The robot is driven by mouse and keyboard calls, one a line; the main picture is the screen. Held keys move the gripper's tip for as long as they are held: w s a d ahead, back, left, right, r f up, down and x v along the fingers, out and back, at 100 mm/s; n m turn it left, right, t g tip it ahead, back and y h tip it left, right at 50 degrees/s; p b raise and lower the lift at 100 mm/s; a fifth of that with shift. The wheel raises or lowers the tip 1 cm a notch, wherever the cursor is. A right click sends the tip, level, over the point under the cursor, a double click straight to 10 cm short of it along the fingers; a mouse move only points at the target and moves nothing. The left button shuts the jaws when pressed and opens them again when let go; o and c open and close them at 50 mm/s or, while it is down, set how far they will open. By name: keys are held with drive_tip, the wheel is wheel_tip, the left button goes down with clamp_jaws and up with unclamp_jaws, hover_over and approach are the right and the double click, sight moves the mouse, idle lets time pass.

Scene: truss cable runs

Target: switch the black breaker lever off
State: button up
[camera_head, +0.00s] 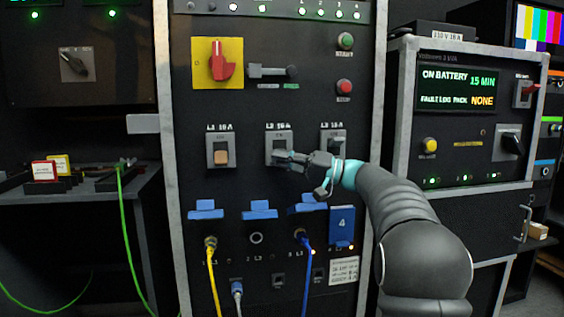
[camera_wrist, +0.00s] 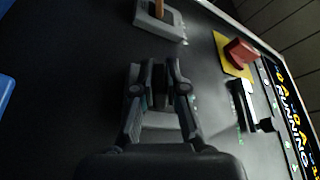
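The middle breaker (camera_head: 279,138) is a grey plate on the black panel, labelled L2 16 A in the head view. My gripper (camera_head: 281,158) is at its lower part and hides much of its lever. In the wrist view, my gripper (camera_wrist: 160,66) has its two fingers either side of a dark lever (camera_wrist: 160,88) on a grey breaker plate. The fingers are apart from each other. I cannot tell whether they press on the lever. The lever's position is not clear.
The left breaker (camera_head: 220,158) has a tan lever. The right breaker (camera_head: 333,137) is partly behind my gripper. Above are a red rotary switch (camera_head: 221,66) on yellow and a grey handle (camera_head: 272,72). Blue tags (camera_head: 206,209) and plugged yellow (camera_head: 213,275) and blue cables are below.

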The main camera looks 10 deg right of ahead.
drive_tip(key=o, duration=0.4)
drive_tip(key=shift+v, duration=4)
drive_tip(key=shift+a, duration=0.1)
drive_tip(key=s+a+f+m+g+h+p, duration=0.1)
drive_tip(key=s+a+f+m+h+p, duration=0.1)
drive_tip(key=s+a+f+h, duration=0.4)
drive_tip(key=s+a+f+m+g+h+p, duration=0.1)
drive_tip(key=s+a+g+h, duration=0.15)
drive_tip(key=s+a, duration=0.65)
drive_tip(key=s+d+f+h+p, duration=0.1)
drive_tip(key=s+d+f+h, duration=0.1)
drive_tip(key=s, duration=0.5)
drive_tip(key=s+d+f+t+h+p, duration=0.1)
drive_tip(key=s+d+f+h, duration=0.2)
drive_tip(key=s+f+h, duration=0.2)
drive_tip(key=s+d+f+n+t+h+p, duration=0.1)
drive_tip(key=s+d+f+h, duration=0.2)
drive_tip(key=s+f, duration=0.3)
drive_tip(key=s, duration=0.5)
drive_tip(key=shift+f, duration=0.4)
